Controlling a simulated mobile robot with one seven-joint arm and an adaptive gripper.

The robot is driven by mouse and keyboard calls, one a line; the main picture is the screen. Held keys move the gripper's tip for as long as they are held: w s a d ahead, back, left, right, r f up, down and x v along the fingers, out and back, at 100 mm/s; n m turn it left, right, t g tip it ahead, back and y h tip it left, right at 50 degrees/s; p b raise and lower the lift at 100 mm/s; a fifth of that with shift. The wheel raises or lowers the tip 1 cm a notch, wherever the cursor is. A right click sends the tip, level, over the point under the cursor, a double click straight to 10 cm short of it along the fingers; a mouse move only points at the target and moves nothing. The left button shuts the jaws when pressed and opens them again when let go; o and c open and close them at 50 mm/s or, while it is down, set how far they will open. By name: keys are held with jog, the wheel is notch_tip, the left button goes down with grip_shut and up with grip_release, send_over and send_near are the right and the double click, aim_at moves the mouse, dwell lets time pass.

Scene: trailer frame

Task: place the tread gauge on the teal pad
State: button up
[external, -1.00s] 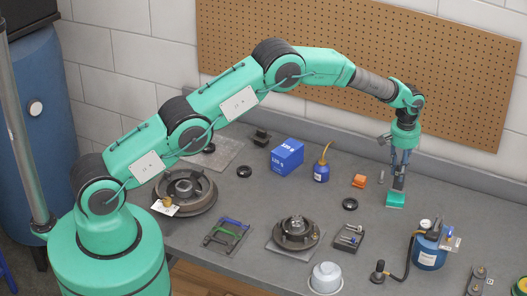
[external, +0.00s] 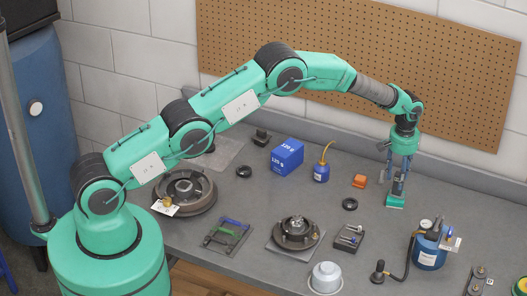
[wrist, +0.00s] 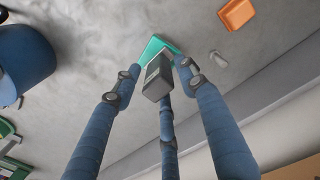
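The teal pad (external: 395,202) lies on the bench at the right, and it shows in the wrist view (wrist: 153,47) beyond my fingers. The tread gauge, a grey block-ended piece (wrist: 157,79), stands roughly upright over the pad, between my fingers. In the external view its dark body (external: 398,186) reaches down to the pad and seems to touch it. My gripper (external: 399,183) points down around the gauge. Its blue fingers (wrist: 160,75) are spread, with small gaps visible on both sides of the gauge. The gauge's lower end is partly hidden.
A blue canister with hose (external: 430,250) stands at front right. The pegboard wall (external: 350,70) is behind.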

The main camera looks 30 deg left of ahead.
jog(key=shift+r, duration=0.15)
notch_tip(320, 180, up, 12)
dwell(0.7)
jog(key=shift+a, duration=0.1)
dwell(0.4)
